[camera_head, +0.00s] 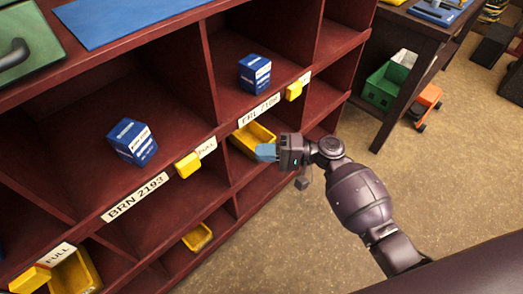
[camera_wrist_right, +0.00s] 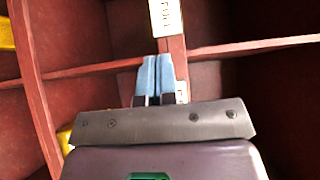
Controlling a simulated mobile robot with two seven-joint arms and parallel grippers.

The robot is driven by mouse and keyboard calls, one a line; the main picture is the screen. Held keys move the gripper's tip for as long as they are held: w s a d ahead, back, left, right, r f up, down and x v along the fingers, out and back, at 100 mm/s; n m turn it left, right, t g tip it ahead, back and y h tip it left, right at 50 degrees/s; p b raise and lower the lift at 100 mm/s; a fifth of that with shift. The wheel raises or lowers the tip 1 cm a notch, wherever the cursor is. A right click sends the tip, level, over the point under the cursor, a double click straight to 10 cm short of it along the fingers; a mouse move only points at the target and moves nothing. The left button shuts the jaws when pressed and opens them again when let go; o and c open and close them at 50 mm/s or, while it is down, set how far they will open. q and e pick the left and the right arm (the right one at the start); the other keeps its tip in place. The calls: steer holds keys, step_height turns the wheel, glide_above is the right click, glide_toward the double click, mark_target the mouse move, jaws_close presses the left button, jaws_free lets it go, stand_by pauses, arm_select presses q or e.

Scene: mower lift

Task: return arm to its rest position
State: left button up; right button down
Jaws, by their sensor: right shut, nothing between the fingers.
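My right gripper (camera_head: 265,152) has pale blue fingers and is in front of the dark red shelf, beside a yellow bin in a lower compartment. In the right wrist view its fingers (camera_wrist_right: 152,78) are together with nothing between them, pointing toward the shelf dividers. My right arm comes in from the lower right of the head view. My left gripper is not in view.
The dark red shelf (camera_head: 205,75) holds blue boxes (camera_head: 132,142) (camera_head: 255,73), yellow bins (camera_head: 252,139) (camera_head: 197,237) and labels. A dark table (camera_head: 425,27) with a green crate (camera_head: 385,85) stands at the upper right. An orange wheeled item (camera_head: 426,103) is beside it.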

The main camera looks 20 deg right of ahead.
steer(key=w+d+f+t+h, duration=0.25)
steer(key=w+t+h, duration=0.2)
steer(key=h, duration=0.25)
steer(key=s+d+n+t+h+p, duration=0.2)
steer(key=s+d+t+h, duration=0.15)
steer(key=d+h, duration=0.2)
arm_select(q)
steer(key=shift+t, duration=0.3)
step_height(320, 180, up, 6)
steer(key=p, duration=0.4)
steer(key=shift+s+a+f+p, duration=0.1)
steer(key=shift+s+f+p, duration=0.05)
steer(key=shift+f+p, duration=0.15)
arm_select(e)
steer(key=s+d+f+n+h, duration=0.1)
steer(key=s+d+h, duration=0.1)
steer(key=s, duration=1.1)
steer(key=s+d+f+n+g+h, duration=0.1)
steer(key=s+d+h, duration=0.2)
steer(key=s, duration=1)
steer(key=shift+s+d+g, duration=0.3)
steer(key=shift+s+d, duration=0.1)
steer(key=shift+d, duration=0.75)
steer(key=shift+f, duration=0.1)
